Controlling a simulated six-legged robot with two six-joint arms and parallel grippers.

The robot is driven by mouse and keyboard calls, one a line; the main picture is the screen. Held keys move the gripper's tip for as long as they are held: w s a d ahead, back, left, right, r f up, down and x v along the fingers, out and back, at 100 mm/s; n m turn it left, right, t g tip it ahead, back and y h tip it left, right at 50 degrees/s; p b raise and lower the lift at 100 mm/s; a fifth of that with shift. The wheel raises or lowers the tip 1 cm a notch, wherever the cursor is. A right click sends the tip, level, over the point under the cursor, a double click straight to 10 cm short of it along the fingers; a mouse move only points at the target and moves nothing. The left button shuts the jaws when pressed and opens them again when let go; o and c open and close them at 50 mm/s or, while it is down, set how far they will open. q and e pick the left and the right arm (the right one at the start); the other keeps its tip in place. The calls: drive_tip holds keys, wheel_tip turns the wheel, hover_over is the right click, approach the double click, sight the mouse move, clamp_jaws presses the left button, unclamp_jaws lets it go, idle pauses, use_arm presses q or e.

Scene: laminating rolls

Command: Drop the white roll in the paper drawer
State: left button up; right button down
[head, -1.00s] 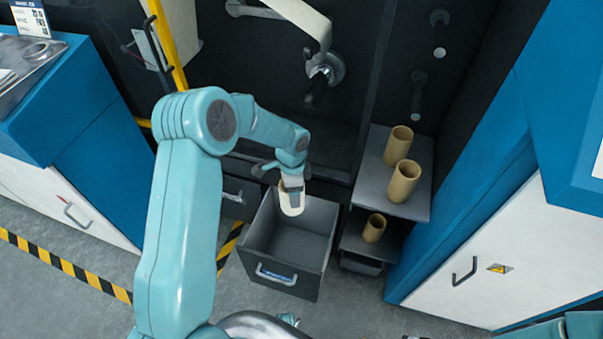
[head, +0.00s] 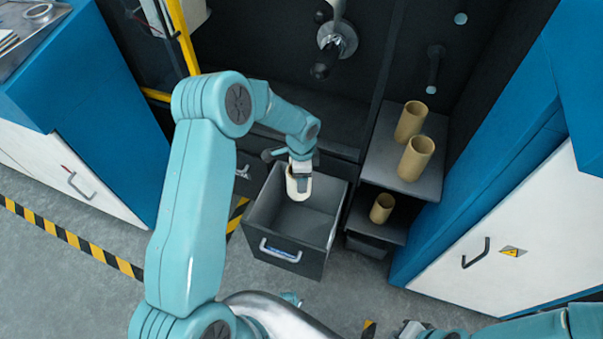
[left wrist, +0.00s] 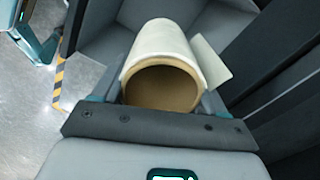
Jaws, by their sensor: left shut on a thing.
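The white roll (head: 297,189) is a white sheet wound on a tan hollow core. My left gripper (head: 300,172) is shut on it and holds it at the back part of the open paper drawer (head: 288,262). Its lower end hangs at or just inside the drawer opening; the exact depth is hard to tell. In the left wrist view the roll (left wrist: 162,48) sits between the fingers, its core end facing the camera and a loose flap at its right. The drawer looks otherwise empty. My right gripper (head: 411,330) shows only partly at the bottom edge.
Two tan cores (head: 417,157) stand on a grey shelf (head: 376,176) right of the drawer, with another core (head: 382,208) on a lower shelf. Blue-and-white cabinets flank both sides. A dark spindle (head: 326,62) sticks out above. Striped floor tape (head: 70,240) runs at left.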

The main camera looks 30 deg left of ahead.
use_arm(q)
drive_tip(key=o, duration=1.2)
drive_tip(key=shift+c, duration=0.2)
wheel_tip(320, 180, up, 16)
drive_tip(key=p, duration=0.2)
drive_tip(key=shift+r, duration=0.15)
